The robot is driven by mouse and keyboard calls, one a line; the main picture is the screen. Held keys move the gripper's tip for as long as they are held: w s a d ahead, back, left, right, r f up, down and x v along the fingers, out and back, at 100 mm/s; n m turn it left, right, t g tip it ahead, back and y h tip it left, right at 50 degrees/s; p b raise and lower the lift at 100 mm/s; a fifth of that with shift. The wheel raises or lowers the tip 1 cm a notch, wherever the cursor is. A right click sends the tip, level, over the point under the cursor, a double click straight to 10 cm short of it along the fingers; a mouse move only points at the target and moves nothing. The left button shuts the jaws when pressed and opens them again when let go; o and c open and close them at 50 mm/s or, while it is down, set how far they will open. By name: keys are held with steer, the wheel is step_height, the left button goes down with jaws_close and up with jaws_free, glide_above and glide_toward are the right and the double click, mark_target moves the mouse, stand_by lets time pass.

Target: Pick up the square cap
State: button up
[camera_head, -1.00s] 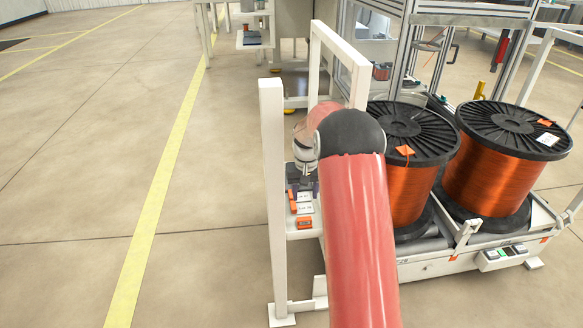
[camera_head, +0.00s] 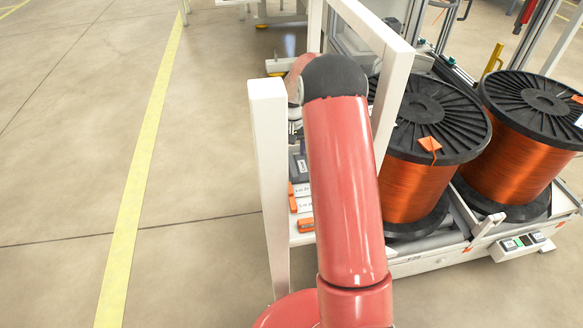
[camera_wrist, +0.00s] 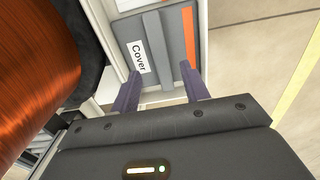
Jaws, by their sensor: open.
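The fingers point toward a grey panel (camera_wrist: 165,40) with a white label reading "Cover" (camera_wrist: 137,57) and an orange strip (camera_wrist: 188,20). My gripper is hidden there behind the arm.
Two large copper wire spools (camera_head: 405,193) and (camera_head: 508,173) stand on a white cart to the right. A white post (camera_head: 268,170) and frame rise close around my arm. Open floor (camera_head: 70,180) with a yellow line lies to the left.

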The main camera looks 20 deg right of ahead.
mark_target(292, 163)
step_height(292, 163, down, 4)
steer(key=shift+a+f, duration=0.1)
steer(key=shift+f, duration=0.05)
jaws_close()
stand_by(0.4)
